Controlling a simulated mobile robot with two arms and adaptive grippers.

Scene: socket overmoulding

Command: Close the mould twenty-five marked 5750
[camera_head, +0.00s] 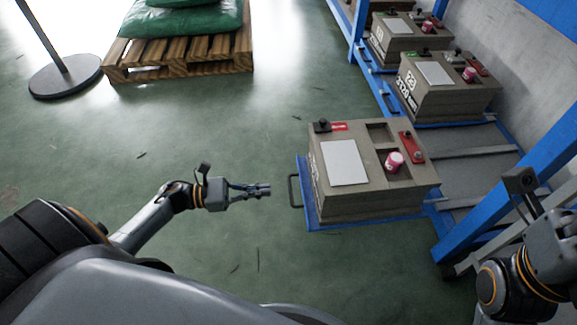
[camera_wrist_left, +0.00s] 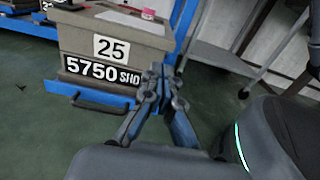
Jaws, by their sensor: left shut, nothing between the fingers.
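The mould marked 25 and 5750 (camera_head: 372,196) is a grey-brown box on a blue pull-out tray (camera_head: 330,226), drawn out from the rack in the head view. Its top carries a white plate, a pink cup (camera_head: 394,161) and a red part (camera_head: 412,147). In the left wrist view its front (camera_wrist_left: 85,48) shows "25" and "5750 SHO". The tray's dark handle (camera_head: 294,191) faces my left gripper (camera_head: 266,190), which is shut and empty, just left of the handle and apart from it. My right arm is at the lower right; its gripper's fingers do not show.
A blue rack (camera_head: 468,220) with more moulds (camera_head: 450,86) stands at the right. A wooden pallet (camera_head: 185,56) with green sacks (camera_head: 182,18) is at the back left, beside a round post base (camera_head: 66,78). Green floor between is clear.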

